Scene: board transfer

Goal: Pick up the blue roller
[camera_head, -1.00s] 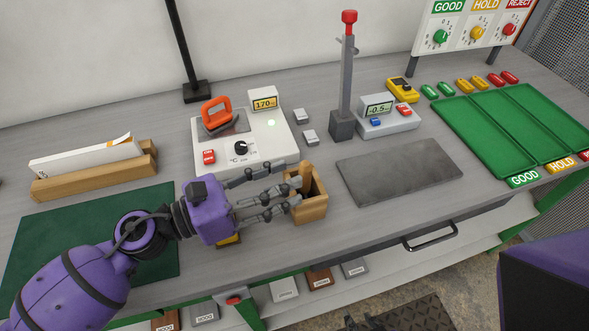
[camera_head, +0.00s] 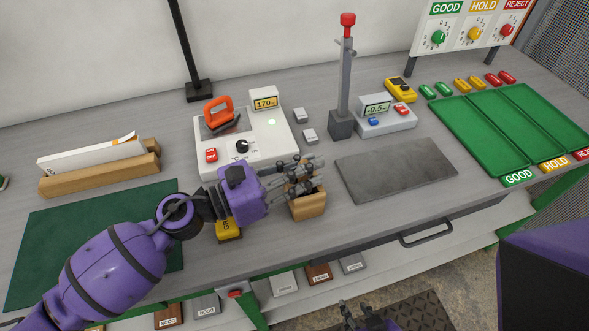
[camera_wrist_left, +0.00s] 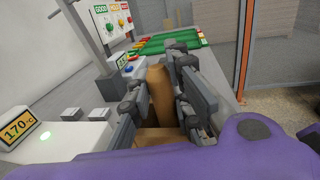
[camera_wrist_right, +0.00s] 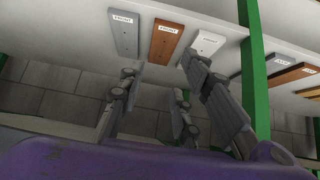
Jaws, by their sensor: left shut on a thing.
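A wooden holder box (camera_head: 308,206) stands near the front of the bench. An upright wooden handle (camera_wrist_left: 158,92) shows between the fingers in the left wrist view; it rises from the box and appears to be the blue roller's handle. No blue part shows, so the roller's lower end is hidden. My left gripper (camera_head: 303,174) is over the box, shut on the handle. My right gripper (camera_head: 368,318) is low in front of the bench, below its top; in the right wrist view it (camera_wrist_right: 160,72) is open and empty.
Behind the box stands a white hot plate (camera_head: 268,150) with an orange-handled tool (camera_head: 219,114). A dark slab (camera_head: 395,168) lies to the right, with green trays (camera_head: 480,145) beyond. A yellow-topped block (camera_head: 228,229) sits under my left wrist. A drawer handle (camera_head: 426,234) juts out in front.

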